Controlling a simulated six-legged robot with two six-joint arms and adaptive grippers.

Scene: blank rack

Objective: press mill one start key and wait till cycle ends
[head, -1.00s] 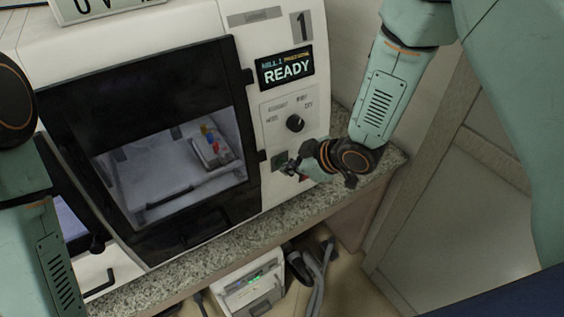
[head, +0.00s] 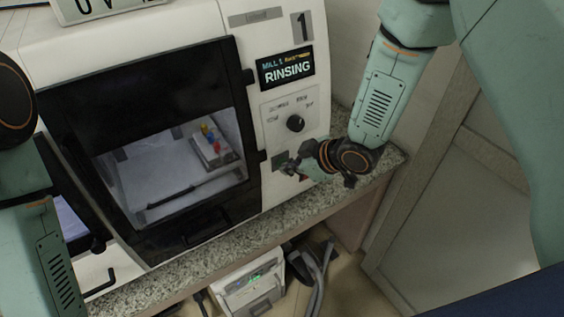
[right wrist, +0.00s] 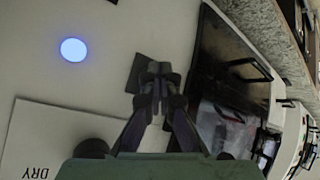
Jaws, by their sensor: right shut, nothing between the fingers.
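Mill one (head: 190,20) is the white machine marked "1". Its display (head: 286,69) reads "RINSING". A dark square key (head: 279,159) sits low on its front panel, partly covered by my right gripper (head: 287,168). My right gripper is shut and empty, its tips at the key; I cannot tell whether they touch. In the right wrist view the shut fingers (right wrist: 157,72) overlap a dark square (right wrist: 136,72), and a round blue light (right wrist: 73,49) glows beside it. My left arm shows at the left edge, but its gripper is out of view.
The mill's dark-framed door (head: 140,75) is closed, with a holder of coloured pieces (head: 213,148) behind its window. The granite counter edge (head: 225,244) runs below, with a white unit (head: 250,285) underneath.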

